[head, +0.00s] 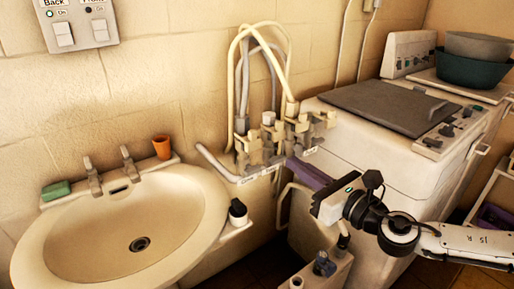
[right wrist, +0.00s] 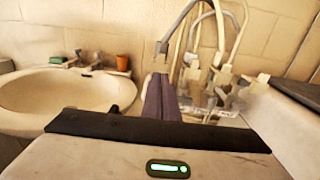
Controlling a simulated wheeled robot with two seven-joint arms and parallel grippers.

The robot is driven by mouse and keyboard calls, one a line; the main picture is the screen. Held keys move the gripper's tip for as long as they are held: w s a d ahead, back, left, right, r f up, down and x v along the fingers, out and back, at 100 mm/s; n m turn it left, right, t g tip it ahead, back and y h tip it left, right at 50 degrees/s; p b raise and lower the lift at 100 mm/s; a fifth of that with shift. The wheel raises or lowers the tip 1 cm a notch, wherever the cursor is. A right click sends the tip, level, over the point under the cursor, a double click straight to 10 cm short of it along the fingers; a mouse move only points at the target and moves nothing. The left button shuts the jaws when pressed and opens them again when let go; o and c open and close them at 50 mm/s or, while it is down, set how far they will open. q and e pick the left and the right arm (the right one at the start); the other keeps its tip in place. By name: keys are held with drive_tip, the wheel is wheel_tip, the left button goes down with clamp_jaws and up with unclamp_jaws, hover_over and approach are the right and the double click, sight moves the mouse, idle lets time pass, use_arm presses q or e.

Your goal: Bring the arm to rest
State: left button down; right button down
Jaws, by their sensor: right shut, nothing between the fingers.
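My right arm comes in from the right in the head view. My right gripper (head: 292,164) has purple fingers and points left, towards the pipes and taps on the wall. The fingers also show in the right wrist view (right wrist: 160,80), pressed together with nothing between them. In the head view the fingertips overlap the lower edge of the tap cluster (head: 270,140); I cannot tell whether they touch it. My left gripper is in neither view.
A white washbasin (head: 70,262) stands at the left, with a green soap (head: 56,190) and an orange cup (head: 162,147) on its rim. A white washing machine (head: 345,150) with a grey lid stands behind my right arm. A switch panel (head: 80,25) is on the wall.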

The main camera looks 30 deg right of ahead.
drive_tip(key=s+d+f+m+g+h, duration=0.1)
drive_tip(key=s+f+m+g+h, duration=0.3)
drive_tip(key=f+m, duration=0.7)
drive_tip(key=s+f+m+g+y, duration=0.15)
drive_tip(key=s+f+m, duration=0.55)
drive_tip(key=f, duration=0.7)
drive_tip(key=s+a+f+m+g+y, duration=0.1)
drive_tip(key=s+a+f+m, duration=0.1)
drive_tip(key=a+f+m, duration=0.2)
drive_tip(key=s+a+f+m+g+y, duration=0.1)
drive_tip(key=s+a+f+m, duration=0.1)
drive_tip(key=a+f+m, duration=0.2)
drive_tip(key=s+a+f+m+g+y, duration=0.2)
drive_tip(key=a+f+m, duration=0.2)
drive_tip(key=a+m, duration=0.4)
drive_tip(key=a, duration=0.6)
drive_tip(key=shift+s+f+m, duration=0.3)
drive_tip(key=shift+f, duration=0.05)
